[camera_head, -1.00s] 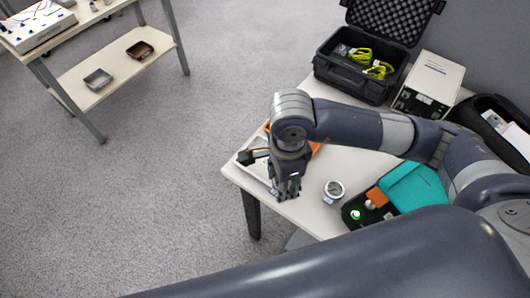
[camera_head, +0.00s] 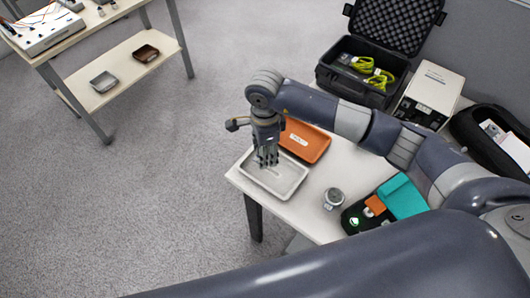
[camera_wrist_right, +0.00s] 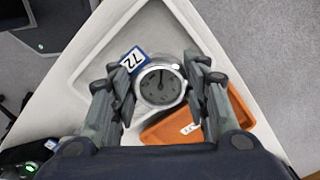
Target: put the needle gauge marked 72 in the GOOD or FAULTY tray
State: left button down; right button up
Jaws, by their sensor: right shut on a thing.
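The needle gauge marked 72 (camera_wrist_right: 160,84) shows in the right wrist view with a round dial and a blue-edged tag (camera_wrist_right: 133,60). My right gripper (camera_wrist_right: 161,92) is shut on it, a finger on each side. In the head view my right gripper (camera_head: 266,160) points down over the pale grey-white tray (camera_head: 290,189); the held gauge is hard to make out there. I cannot tell how high it is. The orange tray (camera_head: 308,147) lies just behind, with a white label too small to read. My left gripper is out of view.
Another round gauge (camera_head: 333,197) stands on the table (camera_head: 310,205) right of the pale tray. Beside it is a black device (camera_head: 354,217) with a green light and a teal part. An open black case (camera_head: 350,85) and a white box (camera_head: 430,88) stand at the back.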

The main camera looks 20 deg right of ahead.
jog(key=shift+f, duration=0.9)
jog(key=shift+f, duration=0.2)
jog(key=o, duration=1.2)
jog(key=shift+c, duration=0.2)
jog(key=shift+r, duration=0.1)
